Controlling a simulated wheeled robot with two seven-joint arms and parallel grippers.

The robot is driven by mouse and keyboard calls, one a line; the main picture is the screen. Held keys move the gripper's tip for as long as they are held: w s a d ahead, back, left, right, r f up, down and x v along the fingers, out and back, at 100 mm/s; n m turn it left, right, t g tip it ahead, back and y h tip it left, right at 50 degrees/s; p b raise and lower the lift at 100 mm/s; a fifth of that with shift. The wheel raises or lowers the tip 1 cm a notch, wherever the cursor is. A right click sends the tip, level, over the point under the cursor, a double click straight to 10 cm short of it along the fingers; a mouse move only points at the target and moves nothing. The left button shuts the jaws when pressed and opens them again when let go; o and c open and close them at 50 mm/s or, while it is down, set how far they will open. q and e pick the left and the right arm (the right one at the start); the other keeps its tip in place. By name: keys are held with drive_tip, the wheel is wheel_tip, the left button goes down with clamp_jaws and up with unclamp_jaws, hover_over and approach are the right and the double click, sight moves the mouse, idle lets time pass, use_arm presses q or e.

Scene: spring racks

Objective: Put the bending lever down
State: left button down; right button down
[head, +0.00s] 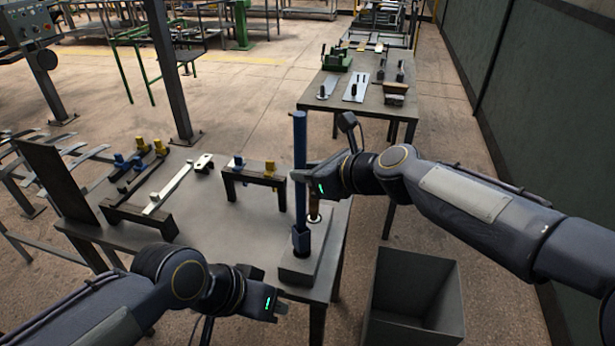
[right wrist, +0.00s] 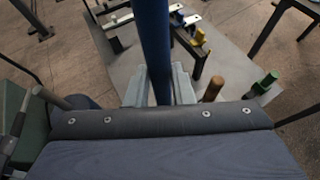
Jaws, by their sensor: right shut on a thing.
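The bending lever (head: 300,130) is a long blue bar, standing upright at the right side of the near table, with a wider blue foot at its lower end. My right gripper (head: 298,176) is shut around its middle. The right wrist view shows the blue bar (right wrist: 153,35) between the two grey fingers (right wrist: 158,88). The lever's foot is over a grey block (head: 298,272) at the table's front right corner; I cannot tell whether it touches. My left gripper (head: 258,305) is low at the table's front edge, apart from the lever; its fingertips are not clear.
The near table (head: 225,225) carries dark stands with yellow and blue clamps (head: 255,172) and a pale flat bar (head: 178,187). A brown handle (head: 314,208) stands close beside the lever. An open grey bin (head: 415,290) stands on the floor right. A tool table (head: 360,95) is behind.

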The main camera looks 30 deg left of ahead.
drive_tip(key=shift+f, duration=0.35)
drive_tip(key=shift+f, duration=0.5)
drive_tip(key=c, duration=1.3)
unclamp_jaws()
drive_tip(key=shift+f, duration=0.1)
drive_tip(key=shift+o, duration=0.2)
drive_tip(key=v, duration=1.2)
drive_tip(key=shift+r+b, duration=0.3)
drive_tip(key=shift+r, duration=0.15)
drive_tip(key=shift+s+d, duration=0.1)
drive_tip(key=shift+d, duration=0.05)
